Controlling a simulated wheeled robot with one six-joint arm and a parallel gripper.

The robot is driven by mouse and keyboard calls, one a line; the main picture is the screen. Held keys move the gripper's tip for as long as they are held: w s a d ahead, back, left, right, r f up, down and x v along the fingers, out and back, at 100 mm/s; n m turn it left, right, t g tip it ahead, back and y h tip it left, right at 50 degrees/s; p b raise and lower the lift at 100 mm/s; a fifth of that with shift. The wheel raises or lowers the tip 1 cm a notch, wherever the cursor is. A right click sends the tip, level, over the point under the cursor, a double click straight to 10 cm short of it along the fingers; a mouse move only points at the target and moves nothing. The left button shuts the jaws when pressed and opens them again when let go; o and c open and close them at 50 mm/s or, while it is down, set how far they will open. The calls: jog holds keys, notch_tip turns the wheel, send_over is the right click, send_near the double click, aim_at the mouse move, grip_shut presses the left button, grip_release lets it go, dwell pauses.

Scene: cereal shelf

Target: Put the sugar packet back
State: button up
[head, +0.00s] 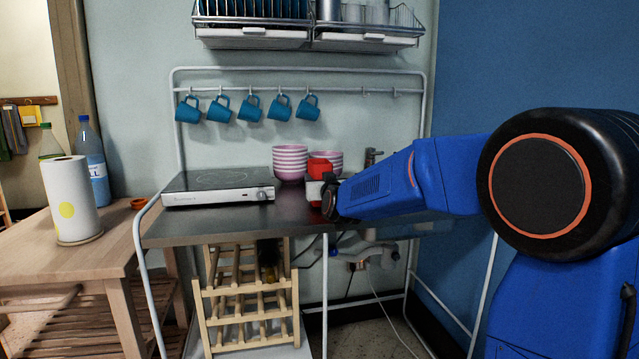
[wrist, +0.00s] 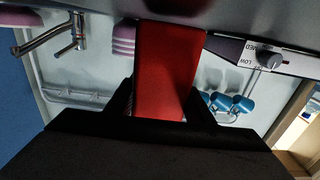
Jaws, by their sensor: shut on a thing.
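The sugar packet (head: 319,168) is a red packet with a pale lower part in the head view. It is upright at the metal counter, in front of the striped bowls and right of the hotplate. My gripper (head: 329,190) reaches it from the right. In the wrist view, which looks upside down, the red packet (wrist: 168,65) stands between the two dark fingers of my gripper (wrist: 165,108), which are shut on it. Its far end reaches the dark counter edge at the top of that view. I cannot tell whether it touches the counter.
The hotplate (head: 218,187) takes up the counter's left side. Pink striped bowls (head: 290,164) stand behind the packet, with a tap (head: 373,157) to the right. Blue mugs (head: 250,107) hang from a rail above. A wooden rack (head: 247,300) stands below. Some counter (head: 250,225) in front is clear.

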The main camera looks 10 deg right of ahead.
notch_tip(320, 180, up, 9)
dwell(0.8)
